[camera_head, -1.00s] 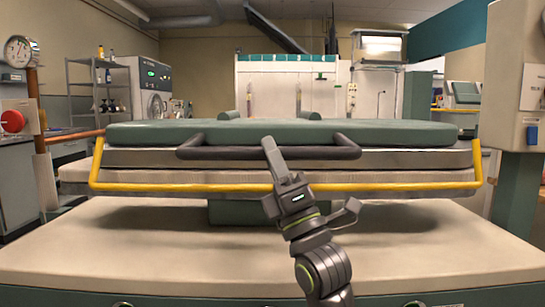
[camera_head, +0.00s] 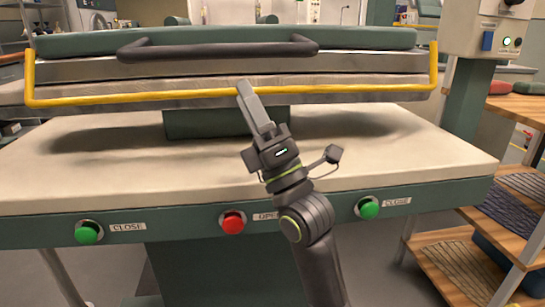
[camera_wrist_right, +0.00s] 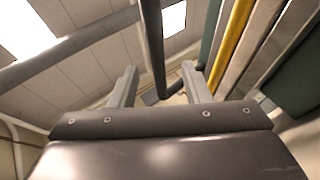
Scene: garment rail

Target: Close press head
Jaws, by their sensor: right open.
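The press head (camera_head: 225,41) is a wide green pad over a metal plate. A yellow bar (camera_head: 130,97) runs across the front. My right gripper (camera_head: 245,88) is open and empty, pointing up in front of the yellow bar in the head view. The wrist view shows its two spread fingers (camera_wrist_right: 160,82), a dark bar (camera_wrist_right: 152,40) beyond them and the yellow bar (camera_wrist_right: 231,38) to the right. Contact cannot be told. My left gripper is out of view.
The front panel carries a left green CLOSE button (camera_head: 89,232), a red OPEN button (camera_head: 232,222) and a right green CLOSE button (camera_head: 368,208). A control box (camera_head: 487,30) stands at the right. A wooden shelf unit (camera_head: 455,270) stands at lower right.

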